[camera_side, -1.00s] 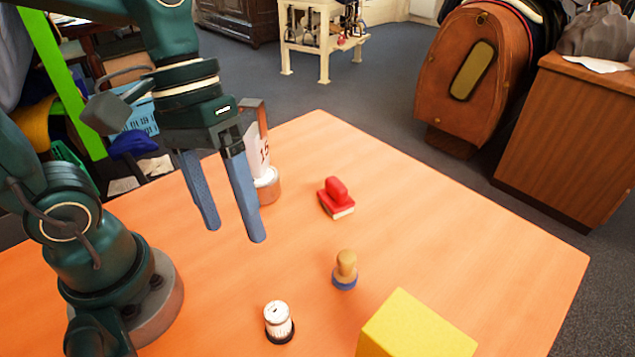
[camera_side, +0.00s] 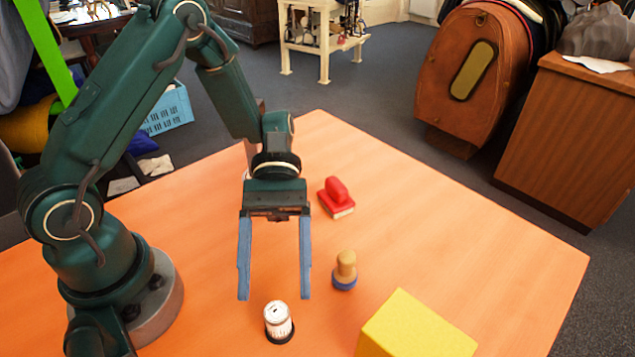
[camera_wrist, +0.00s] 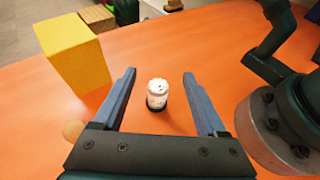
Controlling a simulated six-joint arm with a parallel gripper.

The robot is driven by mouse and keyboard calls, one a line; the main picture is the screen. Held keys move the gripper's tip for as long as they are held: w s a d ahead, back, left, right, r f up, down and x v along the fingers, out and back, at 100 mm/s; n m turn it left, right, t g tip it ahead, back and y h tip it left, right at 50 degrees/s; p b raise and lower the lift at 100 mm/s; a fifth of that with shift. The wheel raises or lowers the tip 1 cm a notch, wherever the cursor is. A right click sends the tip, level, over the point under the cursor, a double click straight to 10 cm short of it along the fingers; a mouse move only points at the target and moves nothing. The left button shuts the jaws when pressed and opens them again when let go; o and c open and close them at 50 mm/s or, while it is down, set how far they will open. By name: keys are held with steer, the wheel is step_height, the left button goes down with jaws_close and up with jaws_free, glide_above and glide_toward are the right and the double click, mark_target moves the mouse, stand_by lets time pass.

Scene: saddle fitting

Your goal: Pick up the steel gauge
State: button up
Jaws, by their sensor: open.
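The steel gauge appears to be the small pale, silvery cylinder with a dark base (camera_side: 278,320), standing upright on the orange table near the front. It also shows in the wrist view (camera_wrist: 157,92), between the two fingers. My gripper (camera_side: 274,297) is open and empty, pointing down, with its blue fingers spread. In the side view the fingertips are just behind and above the gauge. In the wrist view my gripper (camera_wrist: 158,74) has one finger on each side of it, apart from it.
A yellow block (camera_side: 415,330) stands to the right at the table's front. A wooden-handled stamp with a blue base (camera_side: 345,270) is right of my gripper. A red stamp (camera_side: 336,197) sits farther back. The orange table (camera_side: 480,250) is clear at the right.

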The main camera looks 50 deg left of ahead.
mark_target(278, 323)
steer(key=shift+f, duration=1.75)
step_height(278, 323, down, 2)
steer(key=shift+f, duration=0.2)
steer(key=shift+x, duration=1.45)
steer(key=shift+r, duration=0.1)
jaws_close()
